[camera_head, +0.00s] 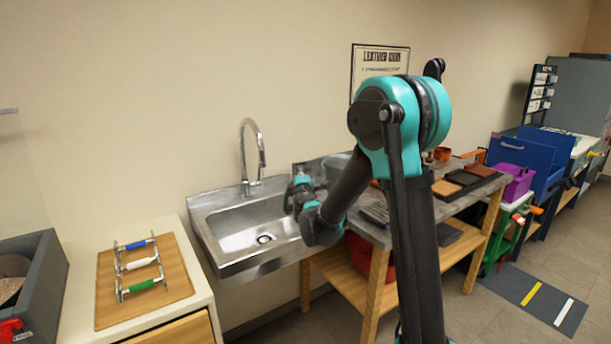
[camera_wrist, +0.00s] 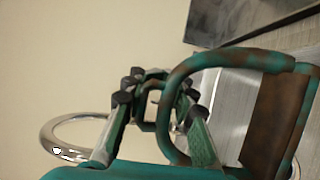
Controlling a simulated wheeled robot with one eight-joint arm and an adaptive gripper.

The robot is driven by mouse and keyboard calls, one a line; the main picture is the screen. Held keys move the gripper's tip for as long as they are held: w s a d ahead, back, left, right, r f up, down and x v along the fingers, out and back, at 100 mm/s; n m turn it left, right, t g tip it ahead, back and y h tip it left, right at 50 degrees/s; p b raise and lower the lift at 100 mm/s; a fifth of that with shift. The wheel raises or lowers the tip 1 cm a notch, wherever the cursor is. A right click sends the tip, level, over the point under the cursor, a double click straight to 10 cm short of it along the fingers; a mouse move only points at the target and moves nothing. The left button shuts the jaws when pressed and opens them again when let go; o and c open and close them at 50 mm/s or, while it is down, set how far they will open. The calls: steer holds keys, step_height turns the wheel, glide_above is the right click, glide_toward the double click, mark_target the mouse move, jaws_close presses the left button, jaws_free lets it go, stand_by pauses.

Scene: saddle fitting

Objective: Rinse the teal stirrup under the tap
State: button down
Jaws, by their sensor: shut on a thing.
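The teal stirrup (camera_wrist: 240,60) is a looped frame with brown patches and a brown tread, seen large in the wrist view. My gripper (camera_wrist: 155,95) is shut on it, with the stirrup's curved bar by the fingers. In the head view my gripper (camera_head: 303,190) hangs over the right side of the steel sink (camera_head: 216,208), and I cannot clearly tell the stirrup from the gripper there. The chrome tap (camera_head: 247,140) arches at the back of the sink, to the left of and apart from my gripper. A chrome curve of the tap (camera_wrist: 58,152) shows in the wrist view. I see no clear water stream.
Left of the sink, a wooden board (camera_head: 108,312) holds a rack with blue, white and green bars (camera_head: 140,265). A grey bin (camera_head: 45,285) stands further left. Right of the sink is a workbench (camera_head: 430,215) with tools and dark trays. My arm hides part of it.

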steer(key=w+a+f, duration=0.2)
steer(key=w+a, duration=0.1)
steer(key=a, duration=0.6)
stand_by(0.4)
steer(key=shift+w, duration=0.15)
stand_by(0.5)
steer(key=shift+w+d, duration=0.2)
steer(key=shift+w, duration=0.25)
steer(key=shift+s, duration=0.1)
steer(key=shift+s+a+r, duration=0.1)
steer(key=shift+s+a, duration=0.1)
steer(key=shift+s, duration=0.3)
steer(key=shift+w, duration=0.15)
steer(key=shift+w+d, duration=0.2)
steer(key=shift+w, duration=0.25)
